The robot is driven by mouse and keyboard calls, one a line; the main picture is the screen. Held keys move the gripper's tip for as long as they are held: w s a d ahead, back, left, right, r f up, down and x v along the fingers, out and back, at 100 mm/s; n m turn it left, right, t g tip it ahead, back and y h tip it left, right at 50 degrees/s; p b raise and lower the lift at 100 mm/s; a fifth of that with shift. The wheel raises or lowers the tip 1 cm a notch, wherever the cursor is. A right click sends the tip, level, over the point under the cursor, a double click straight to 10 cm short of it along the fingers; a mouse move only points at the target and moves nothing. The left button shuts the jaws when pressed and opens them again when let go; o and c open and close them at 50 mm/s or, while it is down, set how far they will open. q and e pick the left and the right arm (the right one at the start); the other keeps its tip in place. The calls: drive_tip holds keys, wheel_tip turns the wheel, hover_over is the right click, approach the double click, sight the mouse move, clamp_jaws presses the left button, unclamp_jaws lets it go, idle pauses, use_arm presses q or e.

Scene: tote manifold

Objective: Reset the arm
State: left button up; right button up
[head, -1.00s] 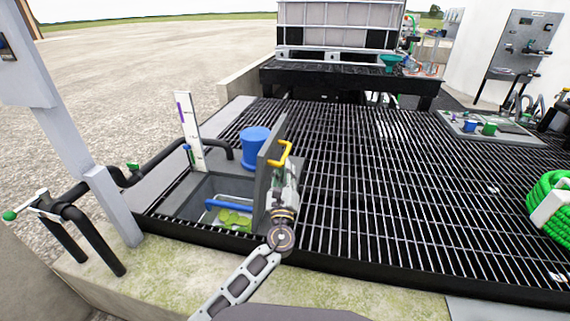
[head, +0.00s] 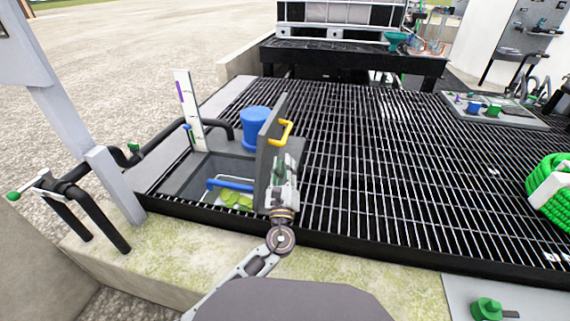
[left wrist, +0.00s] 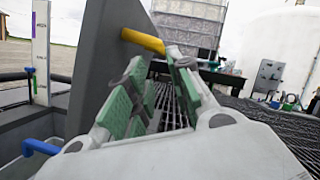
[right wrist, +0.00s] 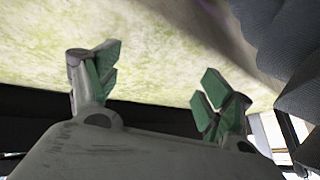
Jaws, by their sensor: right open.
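My left gripper (head: 287,163) is beside an upright grey lid (head: 268,146) with a yellow handle (head: 286,131), just below the handle in the head view. In the left wrist view my left gripper (left wrist: 157,95) has its green-padded fingers apart, with grating showing between them and nothing held. The yellow handle (left wrist: 143,40) lies beyond the fingertips, and the lid (left wrist: 105,65) stands close on the left. My right gripper (right wrist: 156,85) is open and empty in the right wrist view, over pale mossy concrete. It does not show in the head view.
An open pit with a blue pipe (head: 230,185) lies left of the lid, and a blue bucket (head: 256,125) stands behind. Grating (head: 400,170) spreads right. A green hose coil (head: 550,190) and green knob (head: 487,308) are at the right. A grey post (head: 75,130) rises left.

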drive_tip(key=shift+r, duration=0.1)
drive_tip(key=d+r+p, duration=0.1)
drive_tip(key=p, duration=0.1)
drive_tip(key=r+g+h+p, duration=0.1)
drive_tip(key=p, duration=0.2)
drive_tip(key=shift+s+d+r+g, duration=0.25)
drive_tip(key=shift+s+d+g, duration=0.05)
drive_tip(key=shift+s+d, duration=0.1)
drive_tip(key=shift+s+d+r+n+g+h+p, duration=0.2)
drive_tip(key=shift+d+r+g+h+p, duration=0.2)
drive_tip(key=shift+d+r+p, duration=0.45)
drive_tip(key=shift+s+d+r+n+g+h+p, duration=0.1)
drive_tip(key=shift+s+d+r+g+h+p, duration=0.25)
drive_tip(key=shift+p, duration=0.9)
drive_tip(key=shift+d+r+g+p, duration=0.1)
drive_tip(key=shift+r+g+p, duration=0.15)
drive_tip(key=shift+r+p, duration=0.2)
